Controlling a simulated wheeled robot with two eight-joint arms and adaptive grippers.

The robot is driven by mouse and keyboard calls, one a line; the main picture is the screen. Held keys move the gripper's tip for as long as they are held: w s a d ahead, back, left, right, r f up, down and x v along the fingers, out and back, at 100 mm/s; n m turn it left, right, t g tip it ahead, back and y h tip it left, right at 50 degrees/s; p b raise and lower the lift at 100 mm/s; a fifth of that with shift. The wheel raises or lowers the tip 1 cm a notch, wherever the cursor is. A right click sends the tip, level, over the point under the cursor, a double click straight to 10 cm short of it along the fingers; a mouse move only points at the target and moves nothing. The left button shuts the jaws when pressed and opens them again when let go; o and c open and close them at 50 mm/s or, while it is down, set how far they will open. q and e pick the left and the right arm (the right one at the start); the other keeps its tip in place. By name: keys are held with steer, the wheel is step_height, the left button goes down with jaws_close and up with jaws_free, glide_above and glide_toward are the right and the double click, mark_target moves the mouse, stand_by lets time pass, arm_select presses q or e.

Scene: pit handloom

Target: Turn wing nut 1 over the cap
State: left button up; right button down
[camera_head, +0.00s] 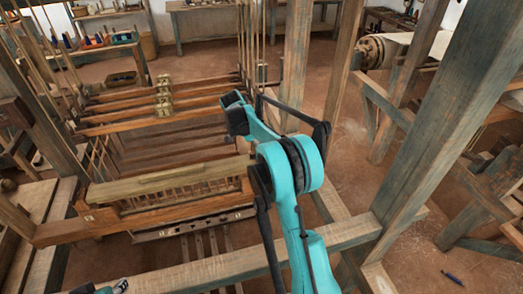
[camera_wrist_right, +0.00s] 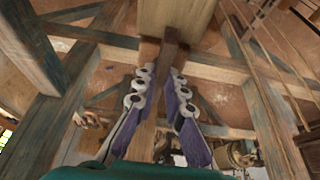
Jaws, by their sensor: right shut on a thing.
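In the head view a long pale wooden bar (camera_head: 165,180) lies along the top of the slatted reed frame; I cannot tell for sure that it is the cap. No wing nut can be made out in either view. My right arm reaches up in front of the loom, and its fingers are hidden in the head view. In the right wrist view my right gripper (camera_wrist_right: 160,73) has a finger on each side of a narrow wooden bar (camera_wrist_right: 167,52) and is shut on it. This bar meets a broad wooden block at the top.
A thick wooden post (camera_head: 440,110) and a low front beam (camera_head: 235,258) stand close to my right arm. Several brass-coloured pieces (camera_head: 163,95) sit on the rear loom bars.

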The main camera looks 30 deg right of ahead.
steer(key=c, duration=1.6)
jaws_free()
steer(key=shift+r, duration=0.1)
steer(key=v, duration=1.1)
steer(key=shift+a+r, duration=0.2)
steer(key=shift+r, duration=0.2)
